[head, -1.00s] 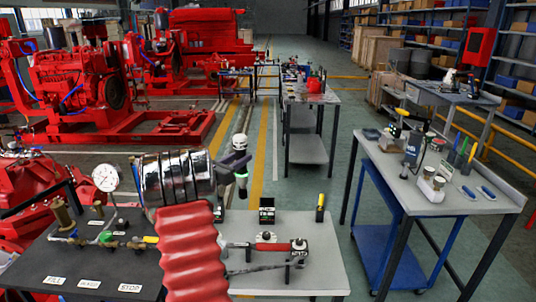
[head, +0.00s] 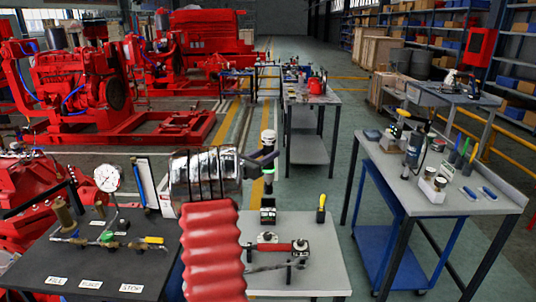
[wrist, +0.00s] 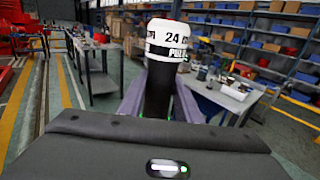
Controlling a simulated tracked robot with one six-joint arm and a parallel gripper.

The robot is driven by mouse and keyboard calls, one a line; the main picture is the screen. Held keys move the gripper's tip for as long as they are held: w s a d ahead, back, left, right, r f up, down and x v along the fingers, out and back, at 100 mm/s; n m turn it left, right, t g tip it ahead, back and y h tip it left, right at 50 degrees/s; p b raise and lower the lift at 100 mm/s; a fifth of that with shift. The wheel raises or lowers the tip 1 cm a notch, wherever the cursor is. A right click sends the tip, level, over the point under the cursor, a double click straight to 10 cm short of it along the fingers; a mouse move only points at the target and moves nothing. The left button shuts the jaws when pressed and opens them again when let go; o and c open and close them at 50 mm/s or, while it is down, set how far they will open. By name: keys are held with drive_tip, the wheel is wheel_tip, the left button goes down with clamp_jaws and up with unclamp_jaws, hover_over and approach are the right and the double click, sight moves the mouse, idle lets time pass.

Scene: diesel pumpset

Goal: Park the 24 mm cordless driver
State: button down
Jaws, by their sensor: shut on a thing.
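The 24 mm driver has a white cap (head: 268,137) and a dark body. In the wrist view its white cap (wrist: 172,40) reads "24" and stands upright between the fingers. My gripper (head: 265,158) is shut on the driver and holds it above the grey bench (head: 325,270). Whether the driver's lower end touches the stand cannot be told. My arm hides part of the bench's left side.
A red-handled tool (head: 268,247) lies on the bench in front of the stand. A yellow-topped item (head: 321,208) stands to its right. A dark bench (head: 60,270) with valves and a gauge (head: 107,178) is at left.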

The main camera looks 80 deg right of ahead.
sight(266, 188)
drive_tip(key=shift+w+f, duration=0.1)
drive_tip(key=shift+f, duration=7)
drive_tip(key=c, duration=1.6)
unclamp_jaws()
drive_tip(key=o, duration=0.4)
drive_tip(key=shift+f, duration=0.1)
drive_tip(key=shift+f, duration=0.1)
drive_tip(key=v, duration=1.3)
drive_tip(key=shift+w+a, duration=0.2)
drive_tip(key=shift+a, duration=0.15)
